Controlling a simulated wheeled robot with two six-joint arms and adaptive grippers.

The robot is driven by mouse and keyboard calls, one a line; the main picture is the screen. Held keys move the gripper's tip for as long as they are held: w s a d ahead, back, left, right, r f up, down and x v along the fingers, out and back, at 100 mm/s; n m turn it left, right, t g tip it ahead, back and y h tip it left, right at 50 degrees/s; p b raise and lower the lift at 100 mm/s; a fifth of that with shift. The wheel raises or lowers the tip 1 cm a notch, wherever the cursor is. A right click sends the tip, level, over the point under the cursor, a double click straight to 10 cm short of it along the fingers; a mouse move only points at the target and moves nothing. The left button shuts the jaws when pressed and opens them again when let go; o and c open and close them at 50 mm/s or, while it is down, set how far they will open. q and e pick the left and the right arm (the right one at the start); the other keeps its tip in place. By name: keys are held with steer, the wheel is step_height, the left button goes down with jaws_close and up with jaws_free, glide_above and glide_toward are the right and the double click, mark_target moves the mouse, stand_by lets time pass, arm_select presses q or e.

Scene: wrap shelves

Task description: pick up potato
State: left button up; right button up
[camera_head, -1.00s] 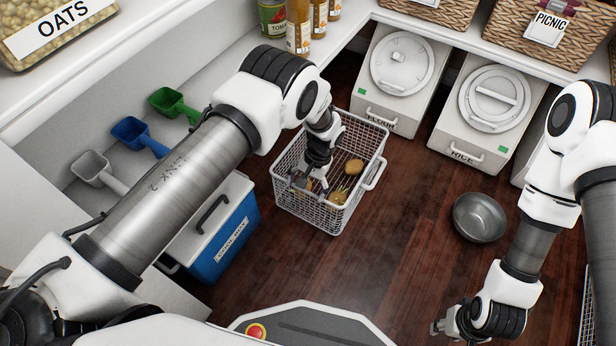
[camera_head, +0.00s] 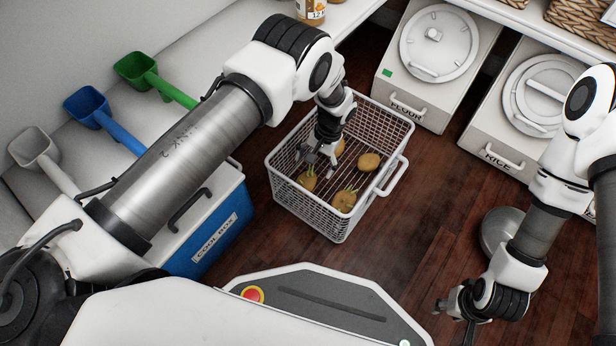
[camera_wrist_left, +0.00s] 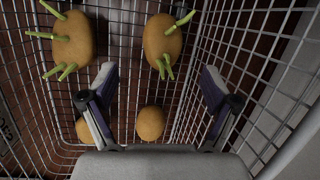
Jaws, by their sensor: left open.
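Several brown potatoes lie in a white wire basket (camera_head: 292,205) on the floor. In the head view one sprouted potato (camera_head: 307,179) is at the left, another sprouted potato (camera_head: 344,201) at the front, a plain potato (camera_head: 369,162) at the right, and one is partly hidden behind my gripper. My left gripper (camera_head: 318,158) points down into the basket, open and empty. In the left wrist view two sprouted potatoes (camera_wrist_left: 74,41) (camera_wrist_left: 162,42) show at the top and two plain ones (camera_wrist_left: 151,123) (camera_wrist_left: 83,129) lower between or beside the fingers. My right gripper (camera_head: 455,312) hangs at the lower right, away from the basket.
A blue cool box (camera_head: 222,220) stands left of the basket. Flour bin (camera_head: 432,60) and rice bin (camera_head: 520,105) stand behind it on the right. A metal bowl (camera_head: 497,232) lies right on the floor. Scoops, including a green one (camera_head: 137,68), lie on the left shelf.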

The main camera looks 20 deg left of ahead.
mark_target(307, 178)
arm_select(q)
steer(key=shift+w+a+f, duration=0.1)
steer(key=shift+w+f, duration=0.15)
steer(key=shift+f, duration=0.4)
steer(key=b+x, duration=0.5)
steer(key=x, duration=0.2)
steer(key=shift+s+a, duration=0.1)
steer(key=shift+a, duration=0.05)
steer(key=shift+r, duration=0.1)
steer(key=c, duration=1.3)
arm_select(e)
steer(key=f, duration=0.2)
steer(key=w+f, duration=0.1)
steer(key=f, duration=0.2)
steer(key=shift+w+f, duration=0.3)
